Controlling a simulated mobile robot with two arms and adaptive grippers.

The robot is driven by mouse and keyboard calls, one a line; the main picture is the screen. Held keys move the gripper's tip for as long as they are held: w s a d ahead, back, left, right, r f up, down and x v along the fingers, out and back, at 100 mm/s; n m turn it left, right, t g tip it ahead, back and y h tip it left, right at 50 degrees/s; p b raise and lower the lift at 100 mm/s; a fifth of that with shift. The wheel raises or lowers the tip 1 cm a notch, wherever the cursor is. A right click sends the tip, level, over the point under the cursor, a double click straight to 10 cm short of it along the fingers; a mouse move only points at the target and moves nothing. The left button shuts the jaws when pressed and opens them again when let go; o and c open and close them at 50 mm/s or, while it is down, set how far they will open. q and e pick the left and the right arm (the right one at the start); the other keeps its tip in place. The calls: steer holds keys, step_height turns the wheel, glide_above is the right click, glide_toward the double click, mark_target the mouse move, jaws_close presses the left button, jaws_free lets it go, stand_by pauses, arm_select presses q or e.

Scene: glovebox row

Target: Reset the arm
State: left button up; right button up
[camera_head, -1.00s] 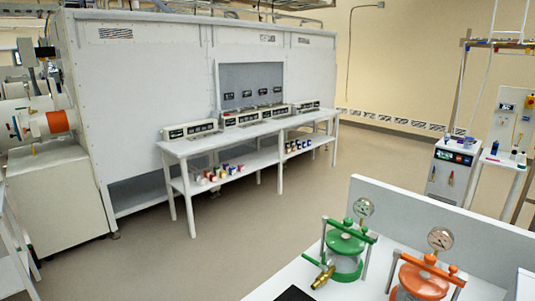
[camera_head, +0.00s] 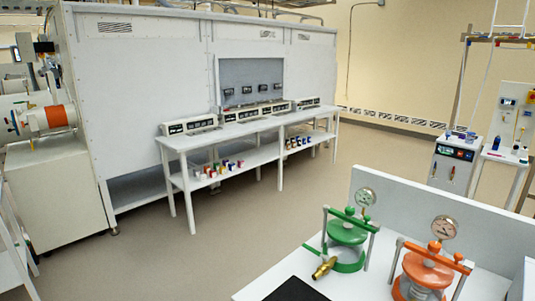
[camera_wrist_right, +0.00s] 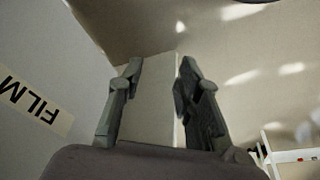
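My right gripper (camera_wrist_right: 158,85) shows in the right wrist view with its two dark fingers apart. A pale, flat-sided surface is visible between and beyond the fingers; I cannot tell its distance, and nothing is clearly held. Neither gripper shows in the head view, and my left gripper is in no frame.
A white bench (camera_head: 250,290) at the lower right holds a green pressure vessel (camera_head: 346,232) and an orange one (camera_head: 428,268) with gauges. A long white table (camera_head: 240,131) with instruments stands by a large grey enclosure (camera_head: 150,75). The floor (camera_head: 270,215) between is clear.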

steer(key=s+d+f+b, duration=0.1)
steer(key=s+f+b, duration=0.25)
steer(key=f, duration=0.85)
steer(key=s+f+g+b, duration=0.1)
steer(key=s+f+b, duration=0.25)
steer(key=f, duration=0.75)
steer(key=s+d+f+b, duration=0.1)
steer(key=s+f+b, duration=0.25)
steer(key=f, duration=0.85)
steer(key=s+d+f+g+b, duration=0.1)
steer(key=s+f+b, duration=0.1)
steer(key=s+f, duration=0.5)
steer(key=shift+s+d+f, duration=0.15)
steer(key=shift+s+f, duration=0.15)
steer(key=shift+s, duration=0.95)
